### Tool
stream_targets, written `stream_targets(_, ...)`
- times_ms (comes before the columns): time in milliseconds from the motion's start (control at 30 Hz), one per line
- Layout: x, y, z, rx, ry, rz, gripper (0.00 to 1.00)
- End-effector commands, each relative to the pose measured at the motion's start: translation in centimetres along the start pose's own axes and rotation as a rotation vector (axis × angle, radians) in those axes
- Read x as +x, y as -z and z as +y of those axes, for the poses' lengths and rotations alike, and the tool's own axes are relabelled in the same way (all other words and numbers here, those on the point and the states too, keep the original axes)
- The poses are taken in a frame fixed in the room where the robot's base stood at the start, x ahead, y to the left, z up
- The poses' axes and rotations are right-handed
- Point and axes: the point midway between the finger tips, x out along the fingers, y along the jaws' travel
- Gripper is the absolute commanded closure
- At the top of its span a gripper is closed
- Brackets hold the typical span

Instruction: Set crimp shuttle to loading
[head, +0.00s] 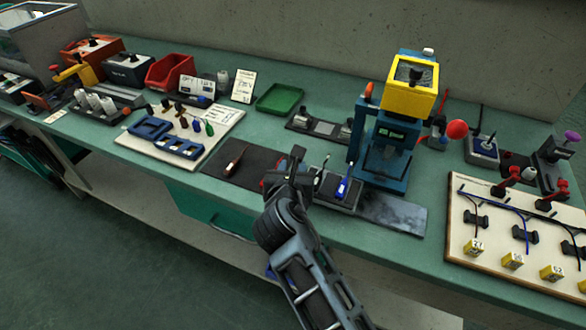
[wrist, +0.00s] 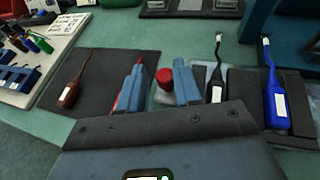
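The blue crimp press with a yellow top (head: 390,125) stands on the bench to the right of my gripper (head: 290,168). A grey fixture (head: 350,202) beside the press holds a black-handled piece (wrist: 216,85) and a blue-handled piece (wrist: 275,100). I cannot tell for certain which part is the crimp shuttle. In the wrist view my gripper (wrist: 160,66) is open. A red knob (wrist: 165,77) on a pale round base shows between its two blue fingers, with a gap on each side. I cannot tell whether the knob belongs to the shuttle.
A dark mat with a brown-handled tool (wrist: 75,82) lies to the left. A white board with blue holders (head: 170,135), a green tray (head: 279,98) and a red bin (head: 169,71) stand farther left. A wiring board (head: 455,225) fills the right end.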

Motion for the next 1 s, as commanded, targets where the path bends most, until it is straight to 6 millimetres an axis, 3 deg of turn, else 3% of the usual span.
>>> stream_targets(167, -1.2, 0.1, 0.0, -0.001, -0.001, 0.000, 0.67)
stream_targets(400, -5.1, 0.1, 0.1, 0.001, -0.003, 0.000, 0.67)
stream_targets(600, -7.3, 0.0, 0.1, 0.000, -0.002, 0.000, 0.67)
stream_targets(1000, -7.8, 0.0, 0.1, 0.000, 0.000, 0.000, 0.67)
